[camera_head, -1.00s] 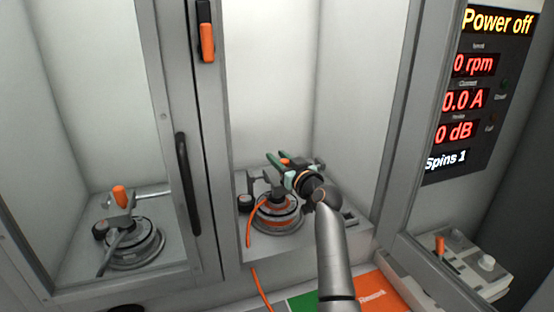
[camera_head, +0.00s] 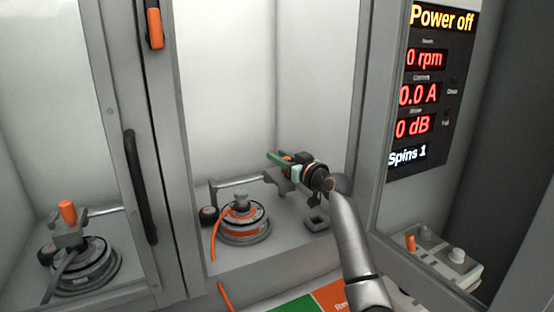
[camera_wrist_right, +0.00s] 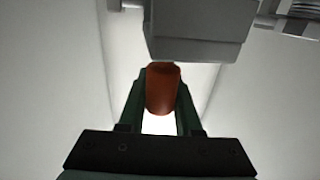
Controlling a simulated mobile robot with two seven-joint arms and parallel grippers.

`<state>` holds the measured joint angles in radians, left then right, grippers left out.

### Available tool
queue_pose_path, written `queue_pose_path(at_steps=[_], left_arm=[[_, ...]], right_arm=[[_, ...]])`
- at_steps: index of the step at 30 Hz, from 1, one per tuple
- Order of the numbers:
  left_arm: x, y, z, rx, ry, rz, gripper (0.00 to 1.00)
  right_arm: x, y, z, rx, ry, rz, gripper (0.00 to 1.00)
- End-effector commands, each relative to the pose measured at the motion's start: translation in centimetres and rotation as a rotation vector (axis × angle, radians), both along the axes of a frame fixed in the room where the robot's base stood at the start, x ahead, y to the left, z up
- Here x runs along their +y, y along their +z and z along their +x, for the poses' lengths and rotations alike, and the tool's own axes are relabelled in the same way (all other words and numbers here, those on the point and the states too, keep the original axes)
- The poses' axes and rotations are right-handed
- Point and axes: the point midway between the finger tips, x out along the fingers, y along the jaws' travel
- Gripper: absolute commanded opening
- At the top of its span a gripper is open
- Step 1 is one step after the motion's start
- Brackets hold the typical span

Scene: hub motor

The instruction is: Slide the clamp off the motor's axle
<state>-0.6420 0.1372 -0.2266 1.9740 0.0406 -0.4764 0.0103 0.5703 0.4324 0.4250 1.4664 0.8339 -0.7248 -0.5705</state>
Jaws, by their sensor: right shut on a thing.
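The motor (camera_head: 245,229), a round grey hub with orange windings, sits on the floor of the middle bay. Its short grey axle (camera_head: 241,200) stands upright and bare on top. My right gripper (camera_head: 282,160) has green fingers shut on the orange handle of the grey clamp (camera_head: 275,177). It holds the clamp above and to the right of the motor, apart from the axle. In the right wrist view, the orange handle (camera_wrist_right: 162,90) is between the fingers and the clamp's grey body (camera_wrist_right: 197,32) is beyond it. My left gripper is not in view.
A second motor (camera_head: 85,270) with an orange-handled clamp (camera_head: 67,225) sits behind the left door. An orange cable (camera_head: 218,235) runs left of the motor. The display (camera_head: 428,95) reads "Power off".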

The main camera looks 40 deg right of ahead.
Motion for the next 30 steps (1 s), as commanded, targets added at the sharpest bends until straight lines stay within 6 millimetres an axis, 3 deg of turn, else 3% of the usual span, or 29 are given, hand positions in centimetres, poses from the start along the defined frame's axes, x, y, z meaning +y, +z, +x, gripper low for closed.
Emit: queue_pose_path(at_steps=[1,2,9,20,26,30], left_arm=[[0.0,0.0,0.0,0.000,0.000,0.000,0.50],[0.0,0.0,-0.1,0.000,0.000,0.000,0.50],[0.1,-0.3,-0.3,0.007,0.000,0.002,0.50],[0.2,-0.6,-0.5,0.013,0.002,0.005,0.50],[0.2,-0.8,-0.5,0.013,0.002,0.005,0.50],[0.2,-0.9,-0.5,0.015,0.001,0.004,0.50]], right_arm=[[-0.5,0.1,-0.1,-0.001,-0.011,-0.002,0.00],[-0.5,0.1,-0.2,-0.002,-0.011,-0.002,0.36],[-0.4,0.1,-0.1,-0.002,-0.009,-0.003,0.63],[-0.3,0.0,-0.5,-0.001,-0.007,-0.002,0.63],[0.0,-0.1,-2.9,0.001,-0.007,-0.007,0.63],[0.2,-0.1,-5.6,0.001,-0.008,-0.008,0.63]])
